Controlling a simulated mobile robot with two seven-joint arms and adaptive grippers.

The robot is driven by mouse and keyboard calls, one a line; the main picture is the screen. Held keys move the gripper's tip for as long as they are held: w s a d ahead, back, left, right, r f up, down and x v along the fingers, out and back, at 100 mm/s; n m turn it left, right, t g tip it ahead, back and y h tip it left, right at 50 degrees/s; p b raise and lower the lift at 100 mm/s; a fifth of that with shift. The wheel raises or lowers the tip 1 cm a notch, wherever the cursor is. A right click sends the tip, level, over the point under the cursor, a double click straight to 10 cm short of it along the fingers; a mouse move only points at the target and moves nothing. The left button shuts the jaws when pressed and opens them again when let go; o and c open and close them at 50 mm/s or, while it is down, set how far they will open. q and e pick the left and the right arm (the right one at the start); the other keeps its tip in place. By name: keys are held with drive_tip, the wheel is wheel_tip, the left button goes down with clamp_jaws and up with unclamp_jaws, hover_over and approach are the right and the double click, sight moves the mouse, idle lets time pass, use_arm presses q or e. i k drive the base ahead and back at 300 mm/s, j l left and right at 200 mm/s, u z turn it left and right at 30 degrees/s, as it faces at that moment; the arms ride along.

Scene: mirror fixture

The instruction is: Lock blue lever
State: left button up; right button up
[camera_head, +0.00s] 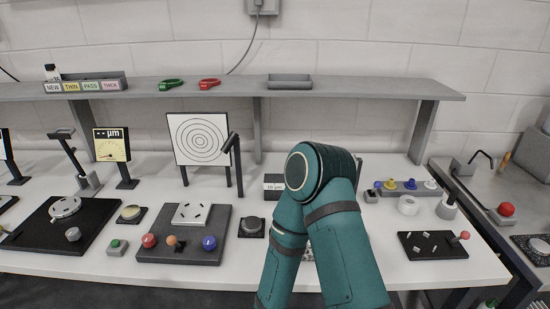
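The mirror fixture is a dark grey plate (168,254) on the white table, left of centre. It carries a light square plate with slots (191,213). Along its front edge are a red ball knob (149,240), a smaller orange knob (171,240) and a blue ball knob (209,243), which appears to be the blue lever's knob. The lever's own shaft and lock position are too small to tell. A teal arm of mine rises at the centre, to the right of the fixture and apart from it. Neither gripper shows.
A target board with rings (200,141) stands behind the fixture. A green button (117,246) is left of it and a dark round knob (252,226) right of it. A grey shelf (235,90) spans the back. My arm hides the table's centre.

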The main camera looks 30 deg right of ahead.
sight(377, 184)
drive_tip(key=z, duration=1.25)
